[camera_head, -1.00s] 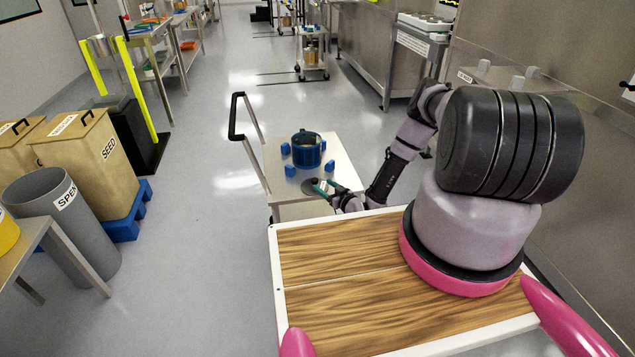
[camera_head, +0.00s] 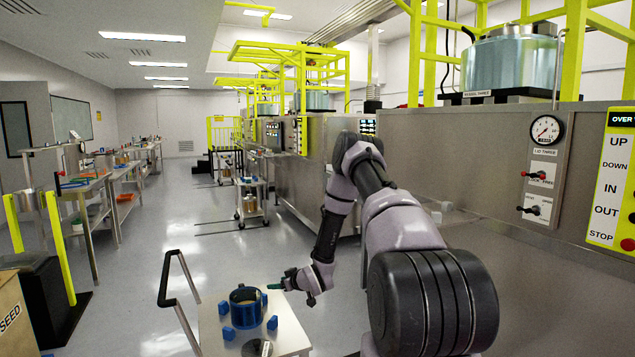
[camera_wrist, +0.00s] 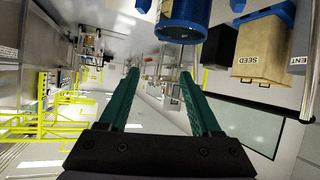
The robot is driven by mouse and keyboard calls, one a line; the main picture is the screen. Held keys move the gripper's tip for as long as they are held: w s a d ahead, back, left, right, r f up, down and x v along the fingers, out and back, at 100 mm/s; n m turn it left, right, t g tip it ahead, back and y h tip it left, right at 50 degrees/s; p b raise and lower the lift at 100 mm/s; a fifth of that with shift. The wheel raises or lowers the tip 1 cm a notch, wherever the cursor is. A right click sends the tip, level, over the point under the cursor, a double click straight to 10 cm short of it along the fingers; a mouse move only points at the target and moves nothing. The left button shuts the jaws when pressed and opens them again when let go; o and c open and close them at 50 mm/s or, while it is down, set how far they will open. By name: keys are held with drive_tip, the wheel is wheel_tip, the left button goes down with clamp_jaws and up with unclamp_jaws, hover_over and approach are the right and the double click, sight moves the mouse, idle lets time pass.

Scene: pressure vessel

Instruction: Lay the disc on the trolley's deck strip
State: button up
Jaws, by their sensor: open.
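The disc (camera_head: 257,347), dark grey and round, lies flat on the pale trolley deck (camera_head: 286,329) near its front edge, at the bottom of the head view. A blue ring-shaped vessel (camera_head: 246,308) stands on the deck just behind it. I cannot make out a separate strip border on the deck. My gripper (camera_head: 279,287) is raised above the deck's far right side, apart from the disc. In the wrist view my gripper (camera_wrist: 154,75) has its two green fingers spread with nothing between them. The disc does not show there.
Several small blue blocks (camera_head: 228,333) surround the vessel, whose blue side shows in the wrist view (camera_wrist: 183,17). The trolley's black handle (camera_head: 166,280) rises at left. A steel vessel housing with a control panel (camera_head: 614,180) lines the right.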

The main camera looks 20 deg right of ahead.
wheel_tip(320, 180, up, 18)
drive_tip(key=d+r+m+g+h, duration=0.1)
drive_tip(key=d+g+h, duration=0.1)
drive_tip(key=d+h, duration=0.1)
drive_tip(key=s+r+m+h, duration=0.1)
drive_tip(key=s+r, duration=0.4)
drive_tip(key=r, duration=0.2)
drive_tip(key=s+r+m, duration=0.2)
drive_tip(key=s+r, duration=0.2)
drive_tip(key=r, duration=0.4)
drive_tip(key=s+a+r+m+g, duration=0.1)
drive_tip(key=s+r, duration=0.3)
drive_tip(key=s, duration=0.7)
drive_tip(key=s+a+r+m+g+y, duration=0.1)
drive_tip(key=s+r, duration=0.4)
drive_tip(key=s, duration=0.6)
drive_tip(key=s+a+r+m+g+y, duration=0.1)
drive_tip(key=s+a+r+m, duration=0.2)
drive_tip(key=s, duration=0.8)
drive_tip(key=shift+a+r, duration=0.75)
drive_tip(key=shift+a, duration=0.05)
